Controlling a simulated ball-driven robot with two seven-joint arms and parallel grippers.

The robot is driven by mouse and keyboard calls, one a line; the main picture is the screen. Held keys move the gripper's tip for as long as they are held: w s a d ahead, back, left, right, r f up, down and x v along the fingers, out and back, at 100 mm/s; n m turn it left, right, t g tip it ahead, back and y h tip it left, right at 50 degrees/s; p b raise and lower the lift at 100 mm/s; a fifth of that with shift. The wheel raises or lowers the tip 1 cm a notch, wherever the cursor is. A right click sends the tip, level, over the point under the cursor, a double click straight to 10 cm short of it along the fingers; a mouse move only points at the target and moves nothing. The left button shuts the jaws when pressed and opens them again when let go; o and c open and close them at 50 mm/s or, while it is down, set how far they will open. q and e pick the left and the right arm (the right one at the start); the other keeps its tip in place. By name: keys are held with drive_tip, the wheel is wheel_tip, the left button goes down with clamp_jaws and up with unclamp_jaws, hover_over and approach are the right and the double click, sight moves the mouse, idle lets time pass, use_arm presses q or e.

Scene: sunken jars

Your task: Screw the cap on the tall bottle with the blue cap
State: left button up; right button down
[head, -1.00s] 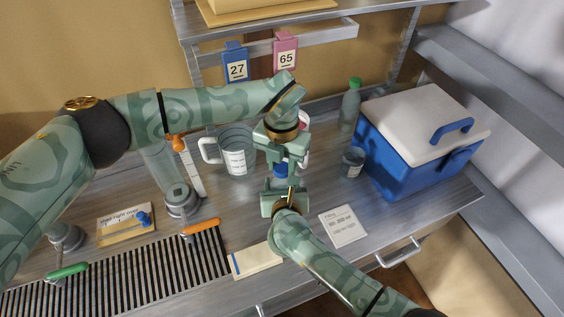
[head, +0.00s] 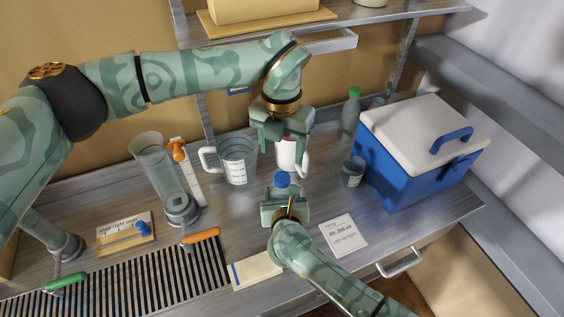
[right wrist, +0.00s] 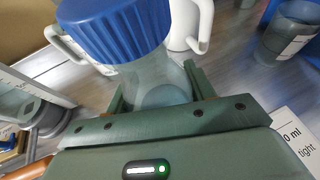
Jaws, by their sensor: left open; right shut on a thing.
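The blue cap (head: 282,180) sits on top of the tall clear bottle, which stands upright. The right wrist view shows the ribbed blue cap (right wrist: 115,28) large, with the clear bottle (right wrist: 158,82) below it. Whether the cap is tight cannot be told. My right gripper (head: 284,204) is shut around the bottle below the cap; its fingers also show in the right wrist view (right wrist: 160,95). The gripper hides the bottle's lower part in the head view. My left gripper (head: 284,137) is open and empty, above and behind the cap, apart from it.
A white container with a pink top (head: 287,156) stands behind the bottle. A measuring jug (head: 238,162) is left, a small jar (head: 352,172), green-capped bottle (head: 351,112) and blue cooler (head: 405,165) right. A card (head: 342,235) and slotted grate (head: 150,280) lie in front.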

use_arm(q)
drive_tip(key=shift+r, duration=1.65)
drive_tip(key=o, duration=0.7)
wheel_tip(320, 180, up, 9)
drive_tip(key=shift+r, duration=1.45)
